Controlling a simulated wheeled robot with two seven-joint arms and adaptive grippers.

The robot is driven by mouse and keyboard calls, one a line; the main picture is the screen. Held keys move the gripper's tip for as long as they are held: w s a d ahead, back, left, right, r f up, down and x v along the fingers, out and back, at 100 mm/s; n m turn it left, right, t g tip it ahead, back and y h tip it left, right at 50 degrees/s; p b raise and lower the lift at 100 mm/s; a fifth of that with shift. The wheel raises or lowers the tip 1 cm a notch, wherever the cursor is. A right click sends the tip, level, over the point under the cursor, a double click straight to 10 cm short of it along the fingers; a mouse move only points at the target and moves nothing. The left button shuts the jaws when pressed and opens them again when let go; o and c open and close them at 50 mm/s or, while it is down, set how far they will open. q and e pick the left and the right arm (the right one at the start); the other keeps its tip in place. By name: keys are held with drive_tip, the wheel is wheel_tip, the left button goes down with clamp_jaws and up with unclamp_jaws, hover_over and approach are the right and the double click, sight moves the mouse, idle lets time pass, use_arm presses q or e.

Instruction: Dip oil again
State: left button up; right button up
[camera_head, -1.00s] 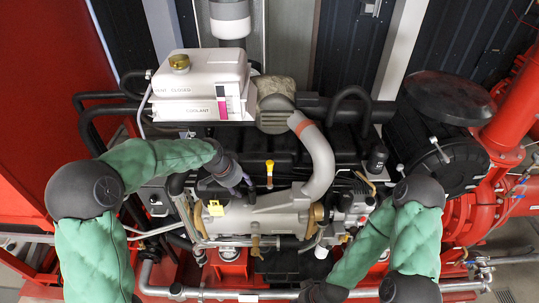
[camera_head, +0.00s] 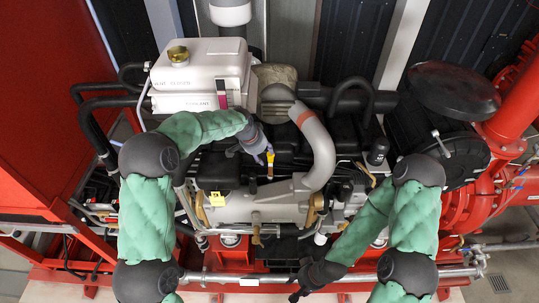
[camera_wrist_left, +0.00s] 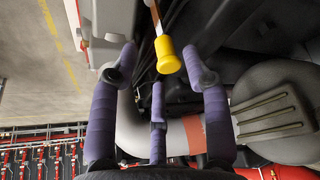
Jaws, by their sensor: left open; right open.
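The yellow-topped oil dipstick (camera_head: 270,158) stands on the engine, left of the grey curved pipe. My left gripper (camera_head: 259,147) is open right beside its yellow handle, overlapping it in the head view. In the left wrist view, the handle (camera_wrist_left: 167,57) sits between the purple fingertips (camera_wrist_left: 159,68), nearer the right finger. A gap shows around it, and contact is not visible. My right gripper (camera_head: 303,285) is open and empty, low in front of the engine. The dipstick's lower end is hidden.
The white coolant tank (camera_head: 198,85) stands behind and left of the left gripper. The grey curved pipe (camera_head: 321,155) is close on the right. Red pump piping (camera_head: 510,110) is at far right.

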sight(269, 155)
use_arm(q)
drive_tip(key=w+d+f, duration=0.1)
drive_tip(key=w+d+f+p, duration=0.1)
drive_tip(key=f, duration=0.1)
drive_tip(key=shift+w+d+f+p, duration=0.1)
drive_tip(key=shift+w+p, duration=0.1)
drive_tip(key=shift+p, duration=0.1)
drive_tip(key=shift+d+f, duration=0.15)
drive_tip(key=shift+f, duration=0.55)
drive_tip(key=shift+w+f, duration=0.1)
drive_tip(key=shift+w, duration=0.05)
drive_tip(key=shift+d, duration=0.1)
clamp_jaws()
